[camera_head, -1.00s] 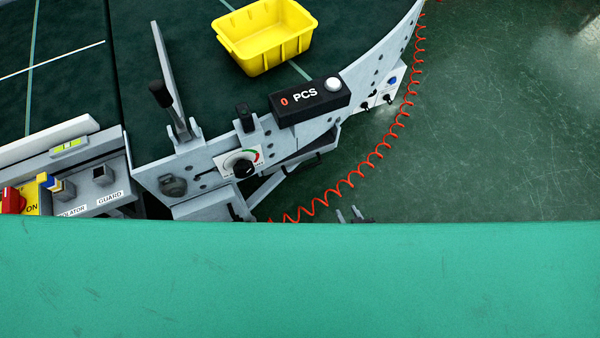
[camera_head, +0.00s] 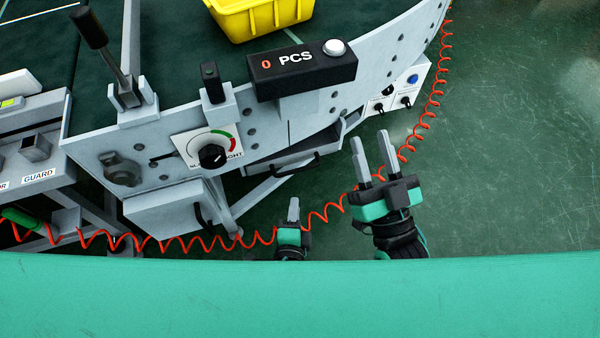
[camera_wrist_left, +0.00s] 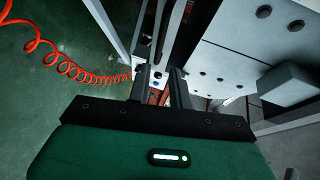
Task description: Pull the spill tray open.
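A shallow grey tray (camera_head: 278,162) with a black bar handle (camera_head: 297,167) sits under the conveyor's curved side plate, below the PCS counter; it looks like the spill tray and appears pushed in. My left gripper (camera_head: 293,202) is below the tray handle and apart from it, seen nearly end-on. In the left wrist view its two fingers (camera_wrist_left: 161,72) stand apart with nothing clearly between them. My right gripper (camera_head: 371,138) is to the right of the tray, fingers up, open and empty.
A coiled red hose (camera_head: 165,245) runs past both grippers. The PCS counter (camera_head: 302,70) and dial (camera_head: 212,155) are above. Open green floor (camera_head: 520,170) lies to the right.

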